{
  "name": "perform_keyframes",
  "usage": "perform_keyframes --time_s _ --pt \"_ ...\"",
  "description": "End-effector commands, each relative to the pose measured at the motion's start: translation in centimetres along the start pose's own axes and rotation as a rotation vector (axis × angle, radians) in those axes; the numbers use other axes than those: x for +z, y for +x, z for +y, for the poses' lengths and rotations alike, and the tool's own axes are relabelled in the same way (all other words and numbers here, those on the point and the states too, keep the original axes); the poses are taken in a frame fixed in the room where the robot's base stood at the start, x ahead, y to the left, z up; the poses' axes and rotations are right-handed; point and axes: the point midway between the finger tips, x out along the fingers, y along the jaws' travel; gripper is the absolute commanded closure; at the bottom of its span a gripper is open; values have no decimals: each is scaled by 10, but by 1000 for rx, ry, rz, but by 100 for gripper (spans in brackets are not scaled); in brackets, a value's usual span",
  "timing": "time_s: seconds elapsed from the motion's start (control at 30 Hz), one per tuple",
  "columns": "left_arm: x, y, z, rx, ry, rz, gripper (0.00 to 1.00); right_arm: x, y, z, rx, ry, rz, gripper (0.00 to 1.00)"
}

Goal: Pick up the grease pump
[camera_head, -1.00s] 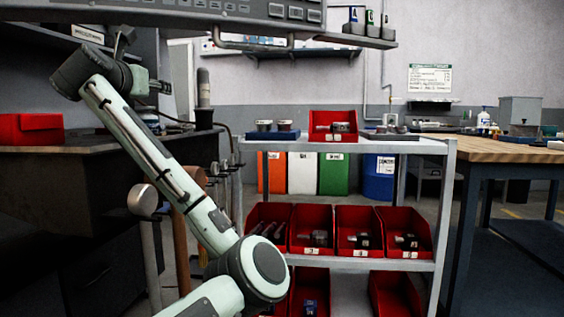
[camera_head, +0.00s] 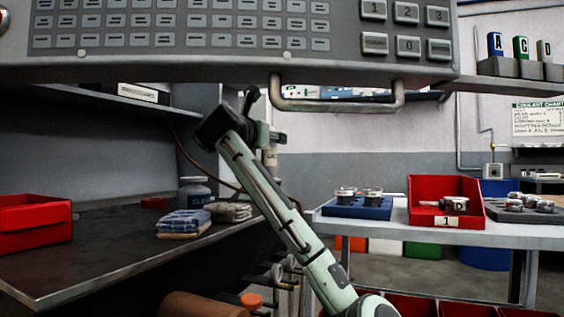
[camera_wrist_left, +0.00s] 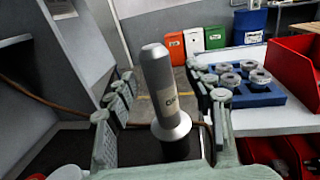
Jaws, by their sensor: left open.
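The grease pump (camera_wrist_left: 160,85) is a grey upright cylinder with a pale label and a wider collar at its foot. In the left wrist view it stands between the two open fingers of my left gripper (camera_wrist_left: 160,92), with nothing clamped on it. Its dark lower end is partly hidden by the gripper. In the head view my left gripper (camera_head: 278,136) is at the right end of the dark bench, and a small part of the pump (camera_head: 270,157) shows beside it. My right gripper is in neither view.
A machine control panel (camera_head: 230,30) hangs above with a handle bar (camera_head: 340,105). The bench (camera_head: 110,240) holds a red bin (camera_head: 35,225), folded cloths (camera_head: 185,223) and a jar (camera_head: 194,192). A shelf cart with a blue tray (camera_head: 358,207) and red bin (camera_head: 445,190) stands at right.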

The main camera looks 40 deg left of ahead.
Motion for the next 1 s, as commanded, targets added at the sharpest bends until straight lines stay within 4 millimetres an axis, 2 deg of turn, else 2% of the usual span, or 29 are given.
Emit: perform_keyframes --time_s 0.27,0.6,0.87,0.9,1.0 --pt "-1 28 1 0 2 2 47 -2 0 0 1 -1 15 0" --pt "-1 73 4 0 1 1 47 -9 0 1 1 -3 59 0" --pt "-1 77 4 0 0 -1 47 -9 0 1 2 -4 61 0" --pt "-1 77 4 0 0 -1 48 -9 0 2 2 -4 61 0" --pt "-1 77 4 0 0 0 60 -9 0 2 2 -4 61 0"
